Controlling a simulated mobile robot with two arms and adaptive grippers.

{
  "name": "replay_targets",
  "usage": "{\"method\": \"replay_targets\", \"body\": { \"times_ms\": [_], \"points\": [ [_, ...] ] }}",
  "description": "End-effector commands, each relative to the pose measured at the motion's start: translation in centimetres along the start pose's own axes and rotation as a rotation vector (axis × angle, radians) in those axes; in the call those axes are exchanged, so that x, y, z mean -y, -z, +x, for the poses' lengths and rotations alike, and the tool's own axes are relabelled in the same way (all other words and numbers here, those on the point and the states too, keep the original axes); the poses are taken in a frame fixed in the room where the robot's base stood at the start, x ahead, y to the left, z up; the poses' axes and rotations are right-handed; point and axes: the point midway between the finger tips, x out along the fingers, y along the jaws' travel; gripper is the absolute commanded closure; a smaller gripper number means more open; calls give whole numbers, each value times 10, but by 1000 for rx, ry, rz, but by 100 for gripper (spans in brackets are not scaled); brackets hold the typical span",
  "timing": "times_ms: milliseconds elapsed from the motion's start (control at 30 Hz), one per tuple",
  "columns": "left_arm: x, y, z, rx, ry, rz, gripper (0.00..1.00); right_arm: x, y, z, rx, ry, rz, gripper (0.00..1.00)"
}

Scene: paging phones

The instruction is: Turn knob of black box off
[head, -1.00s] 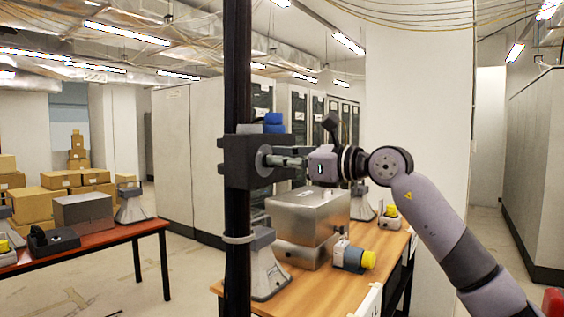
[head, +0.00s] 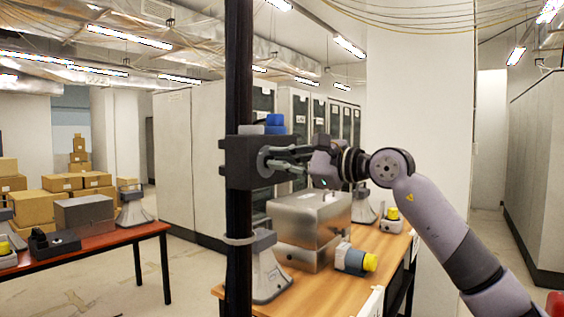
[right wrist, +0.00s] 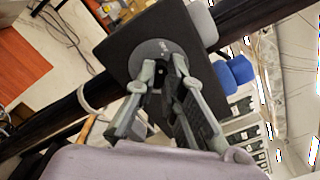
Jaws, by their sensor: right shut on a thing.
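A black box (head: 235,162) is fixed on a dark vertical pole. A round grey knob plate (head: 263,160) is on its right face. My right gripper (head: 282,158) reaches in from the right with its fingertips at the knob. In the right wrist view the black box (right wrist: 122,45) and its grey disc (right wrist: 150,50) lie straight ahead. The fingertips of my right gripper (right wrist: 164,70) are at the disc, closed on the small dark knob (right wrist: 160,74) in its middle, mostly hidden between the fingers. My left gripper is not in view.
A wooden table (head: 310,300) holds a metal box (head: 312,225), grey horn speakers and a yellow-capped device (head: 355,260) below my right arm. A reddish table (head: 120,232) with several items stands at left. The dark pole (head: 238,90) rises beside the work area.

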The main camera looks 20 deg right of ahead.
Motion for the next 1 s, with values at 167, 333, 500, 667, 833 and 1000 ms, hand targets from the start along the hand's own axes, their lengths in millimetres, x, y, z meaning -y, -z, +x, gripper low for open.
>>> {"method": "replay_targets", "body": {
  "times_ms": [167,333,500,667,833,1000],
  "points": [
    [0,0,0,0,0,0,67,0,0,0,1,0,-9,100],
    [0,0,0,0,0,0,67,0,0,0,0,0,-9,100],
    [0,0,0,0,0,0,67,0,0,0,0,0,-8,84],
    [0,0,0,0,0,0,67,0,0,0,0,0,-7,73],
    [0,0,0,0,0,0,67,0,0,0,0,0,-7,70],
    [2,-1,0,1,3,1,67,0,0,-1,0,0,-6,70]
  ]
}}
